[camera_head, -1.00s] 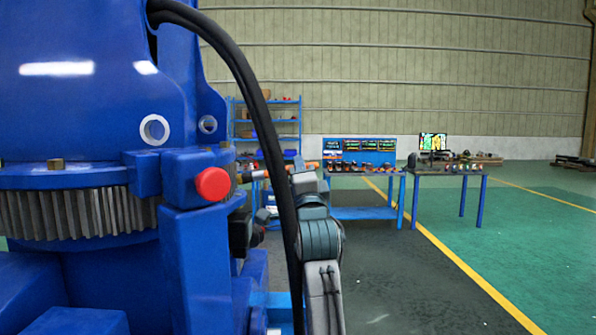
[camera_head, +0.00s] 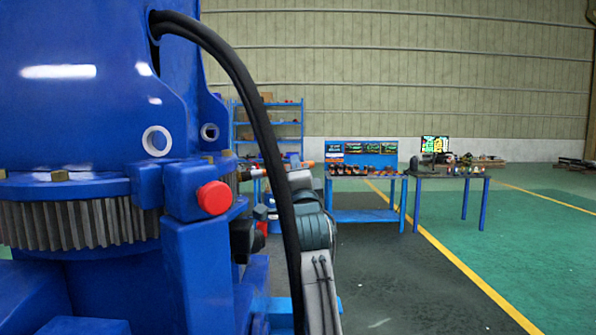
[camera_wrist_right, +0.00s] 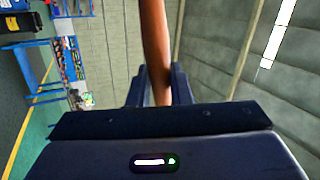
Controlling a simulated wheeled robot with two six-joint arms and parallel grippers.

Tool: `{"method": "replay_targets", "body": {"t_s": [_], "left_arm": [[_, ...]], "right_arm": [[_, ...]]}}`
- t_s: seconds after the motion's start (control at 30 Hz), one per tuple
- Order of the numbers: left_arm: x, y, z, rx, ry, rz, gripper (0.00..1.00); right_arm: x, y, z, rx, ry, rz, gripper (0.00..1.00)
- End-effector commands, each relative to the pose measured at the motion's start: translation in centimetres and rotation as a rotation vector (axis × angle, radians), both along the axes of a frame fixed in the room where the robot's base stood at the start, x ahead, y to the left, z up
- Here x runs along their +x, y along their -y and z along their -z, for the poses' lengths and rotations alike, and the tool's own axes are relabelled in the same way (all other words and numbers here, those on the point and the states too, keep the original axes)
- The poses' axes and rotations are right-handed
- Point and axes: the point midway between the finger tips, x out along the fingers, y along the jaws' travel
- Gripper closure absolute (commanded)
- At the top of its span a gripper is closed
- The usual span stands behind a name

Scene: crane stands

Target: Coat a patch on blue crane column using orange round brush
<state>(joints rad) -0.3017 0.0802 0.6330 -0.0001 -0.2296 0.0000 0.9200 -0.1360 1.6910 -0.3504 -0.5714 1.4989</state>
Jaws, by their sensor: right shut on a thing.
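The blue crane column (camera_head: 75,110) fills the left of the head view, with a toothed ring (camera_head: 75,225) around it. My right gripper (camera_wrist_right: 157,88) is shut on the orange round brush (camera_wrist_right: 154,45), whose handle runs up between the fingers in the right wrist view. In the head view my right arm stands just right of the column, partly behind the black hose. The brush's far end shows left of the hose, close to the column's side; I cannot tell if it touches. No coated patch can be made out. My left gripper is not in view.
A black hose (camera_head: 265,130) hangs down between the column and my right arm. A red round knob (camera_head: 214,198) sticks out of the crane. Behind are a blue shelf (camera_head: 268,123), a blue workbench (camera_head: 365,215) and a table with a monitor (camera_head: 434,144). The floor at right is clear.

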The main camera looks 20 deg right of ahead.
Motion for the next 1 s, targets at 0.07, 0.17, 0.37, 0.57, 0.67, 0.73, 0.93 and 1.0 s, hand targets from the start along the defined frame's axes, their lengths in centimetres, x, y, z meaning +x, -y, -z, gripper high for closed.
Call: {"method": "replay_targets", "body": {"t_s": [0.07, 0.17, 0.37, 0.57, 0.67, 0.73, 0.93, 1.0], "left_arm": [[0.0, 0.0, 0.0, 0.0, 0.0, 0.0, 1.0], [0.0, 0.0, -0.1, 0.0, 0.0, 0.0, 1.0], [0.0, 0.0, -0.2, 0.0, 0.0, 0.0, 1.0], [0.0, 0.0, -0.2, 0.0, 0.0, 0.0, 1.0], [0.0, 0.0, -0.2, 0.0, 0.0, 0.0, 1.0], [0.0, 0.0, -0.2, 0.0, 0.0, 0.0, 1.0], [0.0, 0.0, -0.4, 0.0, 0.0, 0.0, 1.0], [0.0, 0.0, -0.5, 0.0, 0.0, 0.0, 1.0]], "right_arm": [[-0.5, 0.0, 0.1, 0.003, 0.0, -0.004, 1.0], [-1.4, 0.0, 0.1, 0.004, 0.0, -0.004, 1.0], [-3.1, 0.3, 0.0, 0.003, 0.0, -0.003, 1.0], [-3.9, 0.4, 0.1, 0.002, 0.0, -0.003, 1.0], [-3.9, 0.4, 0.1, 0.001, 0.0, -0.003, 1.0], [-3.9, 0.4, 0.1, 0.001, 0.0, -0.003, 1.0], [-3.8, 1.1, 0.0, 0.0, 0.0, 0.0, 1.0], [-3.8, 1.9, 0.0, -0.001, 0.0, 0.0, 1.0]]}}
